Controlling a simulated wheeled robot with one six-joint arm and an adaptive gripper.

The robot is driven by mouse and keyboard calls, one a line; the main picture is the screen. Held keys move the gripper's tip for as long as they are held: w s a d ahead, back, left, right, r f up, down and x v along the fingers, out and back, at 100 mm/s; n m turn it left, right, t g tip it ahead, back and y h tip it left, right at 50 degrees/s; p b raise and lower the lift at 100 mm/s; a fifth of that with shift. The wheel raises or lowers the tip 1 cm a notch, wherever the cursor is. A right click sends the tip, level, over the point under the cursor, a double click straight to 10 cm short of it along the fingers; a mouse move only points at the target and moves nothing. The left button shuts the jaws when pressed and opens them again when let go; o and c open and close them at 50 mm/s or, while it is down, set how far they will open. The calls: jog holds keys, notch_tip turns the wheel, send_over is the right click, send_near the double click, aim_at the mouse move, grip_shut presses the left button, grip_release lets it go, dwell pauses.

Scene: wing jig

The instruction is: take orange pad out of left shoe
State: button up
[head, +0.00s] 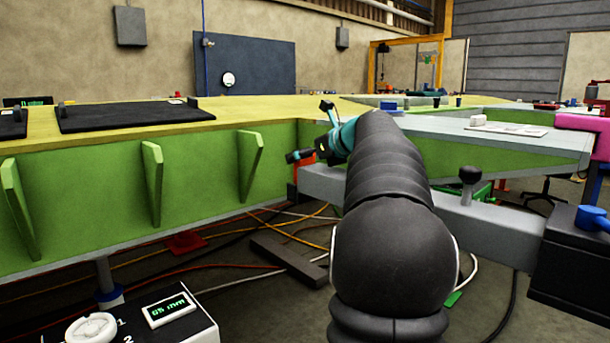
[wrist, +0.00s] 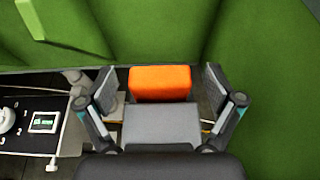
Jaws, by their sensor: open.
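The orange pad (wrist: 161,83) shows in the wrist view as a block at the far end of a grey block-shaped part (wrist: 162,124). I cannot tell how deep the pad is seated or whether this grey part is the left shoe itself. My gripper (wrist: 159,88) is open, with one finger on each side of the pad and a visible gap on both sides. In the head view the orange pad (head: 304,172) is a small patch by the left end of a grey beam (head: 322,186), partly covered by my gripper. My arm hides much of the beam.
A green ribbed wing panel (head: 205,185) with a yellow top stands left of the pad. A black box with dials and a green display (head: 168,308) is at front left. Cables and a dark bar (head: 288,262) lie on the floor. A black knob (head: 470,175) rises from the beam.

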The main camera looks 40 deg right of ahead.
jog(key=shift+x, duration=1.05)
jog(key=c, duration=1.3)
